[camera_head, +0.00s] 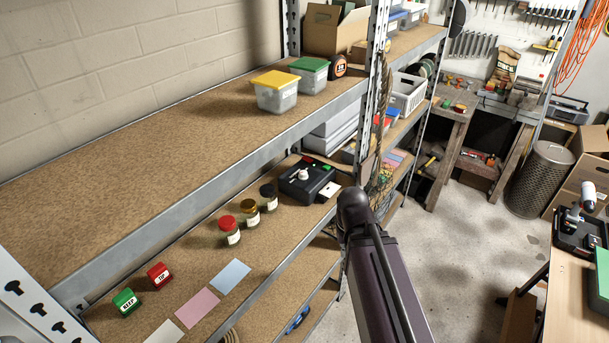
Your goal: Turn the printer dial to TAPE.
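The black label printer (321,179) sits on the middle shelf, towards its right end, beside an upright post. A white dial (303,174) stands on its top. The dial's pointing direction and any TAPE marking are too small to read. Small red and green parts show at the printer's back edge. My dark arm rises from the bottom of the view, in front of the shelf and right of the printer. My gripper is not in view.
Red (159,275) and green (126,302) blocks sit further left. The upper shelf edge (215,178) overhangs behind. Open floor lies right.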

